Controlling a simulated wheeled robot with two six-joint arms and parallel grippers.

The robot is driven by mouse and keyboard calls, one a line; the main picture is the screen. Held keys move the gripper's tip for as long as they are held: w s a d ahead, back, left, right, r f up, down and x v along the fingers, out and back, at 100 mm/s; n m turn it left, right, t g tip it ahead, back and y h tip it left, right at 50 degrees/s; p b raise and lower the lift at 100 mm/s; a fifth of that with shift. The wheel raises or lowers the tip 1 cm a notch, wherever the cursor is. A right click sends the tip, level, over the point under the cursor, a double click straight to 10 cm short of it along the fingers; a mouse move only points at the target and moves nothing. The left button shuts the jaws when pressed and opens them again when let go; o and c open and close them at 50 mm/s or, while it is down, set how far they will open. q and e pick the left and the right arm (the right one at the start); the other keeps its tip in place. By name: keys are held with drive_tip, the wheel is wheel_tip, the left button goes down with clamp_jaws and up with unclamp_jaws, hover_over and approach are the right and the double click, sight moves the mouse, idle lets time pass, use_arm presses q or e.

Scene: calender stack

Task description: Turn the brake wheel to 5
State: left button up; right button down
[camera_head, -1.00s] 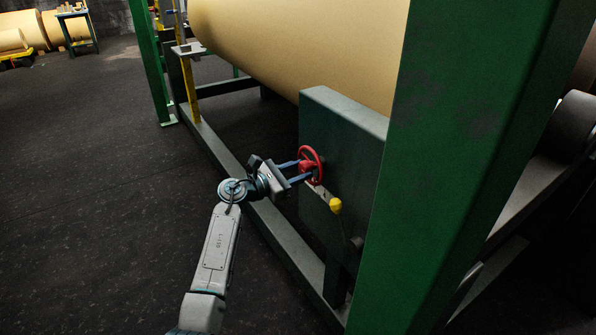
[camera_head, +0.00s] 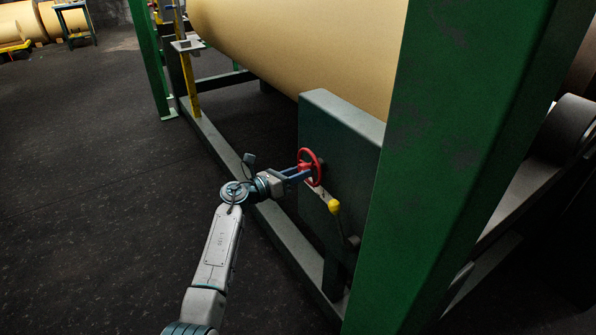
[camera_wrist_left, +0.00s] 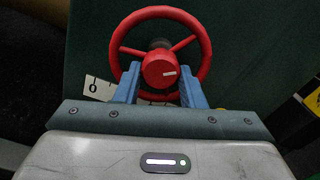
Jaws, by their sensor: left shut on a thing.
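The red brake wheel (camera_head: 309,165) is mounted on the side of a dark green box (camera_head: 340,140). A white scale plate (camera_wrist_left: 98,88) with a 0 shows behind the left finger; the rest of the scale is mostly hidden. My right gripper is not in view.
A lever with a yellow knob (camera_head: 334,206) sits just below the wheel. A large tan roll (camera_head: 300,40) lies above the box. A green post (camera_head: 440,160) stands close on the right, and a frame beam (camera_head: 290,240) runs along the floor. The floor at left is clear.

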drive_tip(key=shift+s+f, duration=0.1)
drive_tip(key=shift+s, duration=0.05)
use_arm(q)
drive_tip(key=o, duration=1)
drive_tip(key=b+v, duration=0.1)
drive_tip(key=v, duration=1)
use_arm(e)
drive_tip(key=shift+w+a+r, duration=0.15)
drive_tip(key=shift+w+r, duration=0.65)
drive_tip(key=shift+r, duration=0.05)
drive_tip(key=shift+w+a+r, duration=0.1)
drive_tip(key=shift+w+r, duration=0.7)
